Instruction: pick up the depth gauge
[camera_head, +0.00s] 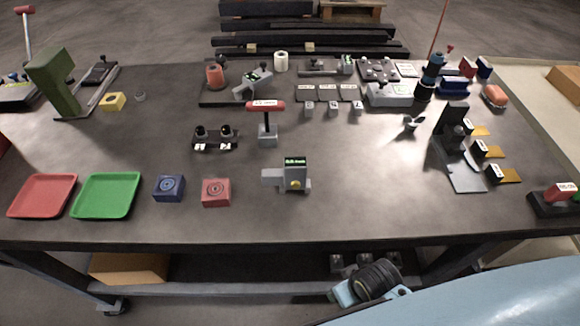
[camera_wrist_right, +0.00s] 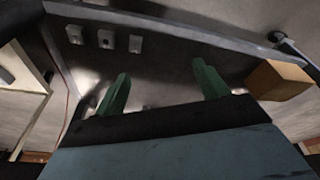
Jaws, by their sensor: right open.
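A small grey device with a green lit display and a yellow button, which looks like the depth gauge (camera_head: 296,184), stands upright near the front middle of the table. Nothing touches it. My right gripper (camera_wrist_right: 160,87) is open and empty in the right wrist view, its two green fingers wide apart. In the head view my right wrist is low, in front of and below the table's front edge, apart from the gauge; its fingertips are hidden there. The gauge is not visible in the right wrist view. My left gripper is in neither view.
The table (camera_head: 370,205) is clear right of the gauge. Left of it are a red block (camera_head: 216,192), a blue block (camera_head: 169,188) and a green tray (camera_head: 106,195). A cardboard box (camera_wrist_right: 278,80) is below the table.

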